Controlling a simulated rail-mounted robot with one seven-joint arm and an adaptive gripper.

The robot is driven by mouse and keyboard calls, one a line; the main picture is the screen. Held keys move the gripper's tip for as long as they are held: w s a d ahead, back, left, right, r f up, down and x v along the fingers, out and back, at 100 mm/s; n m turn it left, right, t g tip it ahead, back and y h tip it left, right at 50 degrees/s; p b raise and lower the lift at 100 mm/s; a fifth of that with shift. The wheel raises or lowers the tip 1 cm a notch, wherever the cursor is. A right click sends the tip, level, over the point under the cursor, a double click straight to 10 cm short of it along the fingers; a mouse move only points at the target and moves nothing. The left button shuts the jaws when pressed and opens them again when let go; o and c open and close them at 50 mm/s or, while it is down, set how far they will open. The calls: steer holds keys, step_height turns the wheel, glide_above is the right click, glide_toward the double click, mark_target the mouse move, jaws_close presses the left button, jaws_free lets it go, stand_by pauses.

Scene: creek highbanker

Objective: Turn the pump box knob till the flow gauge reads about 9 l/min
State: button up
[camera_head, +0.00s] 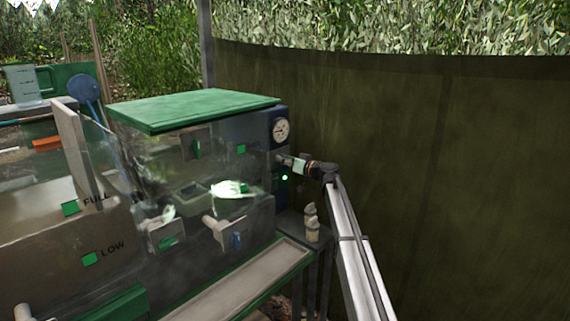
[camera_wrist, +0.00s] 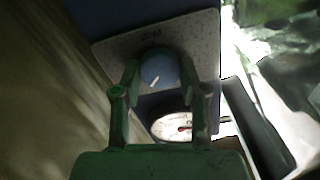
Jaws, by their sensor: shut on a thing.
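The blue round knob (camera_wrist: 159,66) with a white pointer line shows in the wrist view, on a pale speckled plate (camera_wrist: 122,45). My gripper (camera_wrist: 159,80) has one finger on each side of the knob and is shut on it. In the head view the gauge (camera_head: 281,130) sits high on the dark blue pump box (camera_head: 268,117). My gripper (camera_head: 284,160) reaches the box just below the gauge, hiding the knob there.
A clear tank with a green lid (camera_head: 195,110) stands left of the pump box. A green light (camera_head: 285,178) glows below my gripper. Stacked pale stones (camera_head: 311,222) stand on a ledge beneath my arm. A dark green screen (camera_head: 430,150) fills the right side.

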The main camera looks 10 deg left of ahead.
steer(key=shift+w+m+b, duration=0.1)
steer(key=shift+m+b, duration=0.95)
steer(key=shift+m, duration=1.05)
steer(key=shift+r, duration=0.1)
steer(key=o, duration=1.1)
steer(key=shift+o, duration=0.2)
steer(key=v, duration=1.2)
